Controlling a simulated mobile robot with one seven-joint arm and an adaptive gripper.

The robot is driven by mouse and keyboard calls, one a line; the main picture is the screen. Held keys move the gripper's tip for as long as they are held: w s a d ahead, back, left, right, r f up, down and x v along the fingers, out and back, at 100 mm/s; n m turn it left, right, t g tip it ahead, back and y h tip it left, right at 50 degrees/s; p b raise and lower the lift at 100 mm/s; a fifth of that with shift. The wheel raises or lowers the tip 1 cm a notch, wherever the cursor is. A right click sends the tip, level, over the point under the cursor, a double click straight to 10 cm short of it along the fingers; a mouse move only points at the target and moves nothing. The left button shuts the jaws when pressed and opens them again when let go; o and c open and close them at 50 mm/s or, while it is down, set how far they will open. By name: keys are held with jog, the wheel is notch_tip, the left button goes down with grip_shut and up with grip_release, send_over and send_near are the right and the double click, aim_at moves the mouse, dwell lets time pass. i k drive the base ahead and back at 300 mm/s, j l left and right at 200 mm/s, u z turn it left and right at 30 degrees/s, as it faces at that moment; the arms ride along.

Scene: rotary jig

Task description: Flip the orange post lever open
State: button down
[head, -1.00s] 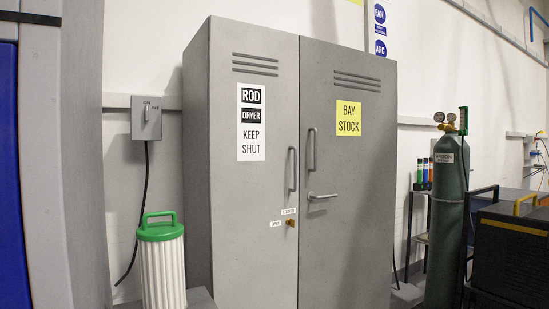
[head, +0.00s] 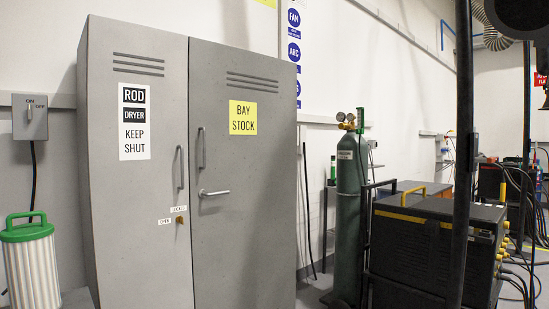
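No orange post lever shows in the head view. A small brass-coloured latch (head: 180,220) sits on the left door of the grey cabinet (head: 240,170), beside small labels, one reading OPEN. My gripper is not in view.
A green gas cylinder (head: 349,210) stands right of the cabinet. A dark welding machine (head: 425,245) with a yellow handle is at the right, behind a dark upright post (head: 464,150). A green-lidded canister (head: 30,262) stands at left, under a grey wall switch (head: 30,117). Some floor shows near the cylinder.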

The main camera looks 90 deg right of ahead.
aim_at(490, 160)
jog(key=z, duration=3.95)
jog(key=i+l, duration=0.1)
jog(key=i, duration=1.5)
jog(key=i+l+u, duration=0.1)
jog(key=i, duration=0.7)
